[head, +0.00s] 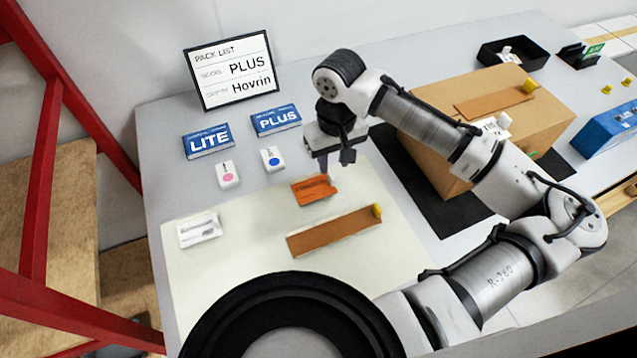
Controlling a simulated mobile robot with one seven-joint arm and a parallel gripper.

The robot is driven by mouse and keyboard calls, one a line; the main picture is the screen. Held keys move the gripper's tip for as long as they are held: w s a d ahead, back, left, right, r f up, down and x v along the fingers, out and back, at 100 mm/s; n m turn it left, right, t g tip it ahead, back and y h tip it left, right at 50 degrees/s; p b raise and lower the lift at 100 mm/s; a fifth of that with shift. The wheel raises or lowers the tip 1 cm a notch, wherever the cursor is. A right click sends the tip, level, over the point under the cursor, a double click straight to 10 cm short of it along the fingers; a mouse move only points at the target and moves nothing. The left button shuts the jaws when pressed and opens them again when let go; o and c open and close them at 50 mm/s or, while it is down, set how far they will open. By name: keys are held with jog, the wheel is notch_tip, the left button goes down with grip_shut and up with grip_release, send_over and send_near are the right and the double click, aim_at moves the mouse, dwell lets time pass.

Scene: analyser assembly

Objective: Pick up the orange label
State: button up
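The orange label (313,191) lies flat on the pale mat (205,265), near the mat's back edge. It is a small orange rectangle with dark print too small to read. My gripper (335,166) points down just behind and above the label's right part. Its two fingers stand apart with nothing seen between them. The gripper appears to be above the table and apart from the label, though its exact height is hard to tell.
A brown strip (330,232) with a yellow end lies in front of the label. A white packet (200,230) lies left. LITE (208,141) and PLUS (276,120) boxes, two small white items and a pack list sign (232,70) stand behind. A large cardboard box (440,150) stands right.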

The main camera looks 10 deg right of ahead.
jog(key=shift+s+a+f+p, duration=0.15)
jog(key=shift+f+p, duration=0.55)
jog(key=shift+f, duration=1.85)
grip_shut()
